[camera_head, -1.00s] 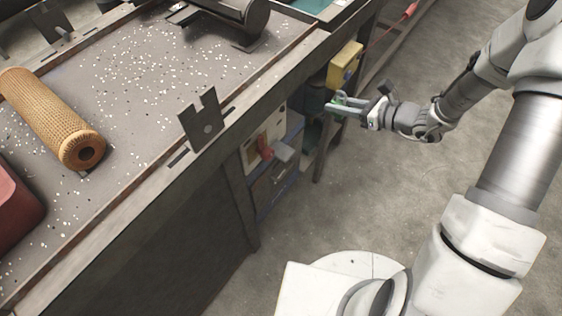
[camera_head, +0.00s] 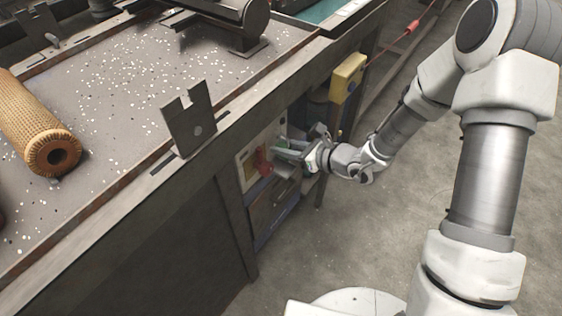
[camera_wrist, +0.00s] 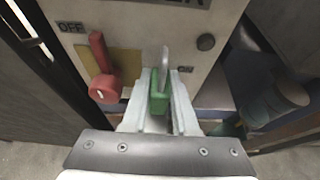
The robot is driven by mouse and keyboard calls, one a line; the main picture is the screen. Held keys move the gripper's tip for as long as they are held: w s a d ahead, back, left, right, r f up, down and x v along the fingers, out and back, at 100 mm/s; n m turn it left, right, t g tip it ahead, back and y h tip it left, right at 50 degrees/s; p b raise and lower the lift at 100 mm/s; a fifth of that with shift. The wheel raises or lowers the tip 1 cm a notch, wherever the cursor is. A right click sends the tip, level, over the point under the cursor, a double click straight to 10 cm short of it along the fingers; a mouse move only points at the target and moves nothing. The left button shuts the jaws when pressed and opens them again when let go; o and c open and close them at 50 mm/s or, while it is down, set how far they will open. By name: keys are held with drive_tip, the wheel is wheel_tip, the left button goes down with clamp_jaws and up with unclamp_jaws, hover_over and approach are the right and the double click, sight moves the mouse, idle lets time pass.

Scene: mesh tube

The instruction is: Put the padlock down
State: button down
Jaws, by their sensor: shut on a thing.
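The green padlock (camera_wrist: 158,92) is held between the fingers of my gripper (camera_wrist: 160,78) in the wrist view. Its grey shackle points up, in front of the pale switch panel (camera_wrist: 135,22). I cannot tell whether the shackle touches the panel. In the head view my gripper (camera_head: 283,148) is at the panel under the bench edge, and the padlock is small and mostly hidden there. A red switch handle (camera_wrist: 101,70) is left of the padlock, close to the "OFF" label. It also shows in the head view (camera_head: 263,162).
The workbench (camera_head: 135,85) overhangs the panel in the head view. A yellow box (camera_head: 347,78) with a red cable is mounted right of the panel. A dark round knob (camera_wrist: 206,42) is on the panel's right side. Open floor lies to the right.

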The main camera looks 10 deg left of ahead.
sight(281, 158)
drive_tip(key=shift+s+a+f, duration=0.15)
drive_tip(key=shift+a+f, duration=0.1)
drive_tip(key=shift+a, duration=0.1)
drive_tip(key=shift+f, duration=0.2)
drive_tip(key=shift+f+b, duration=0.85)
drive_tip(key=shift+f, duration=0.85)
drive_tip(key=shift+f, duration=0.15)
drive_tip(key=c, duration=0.7)
unclamp_jaws()
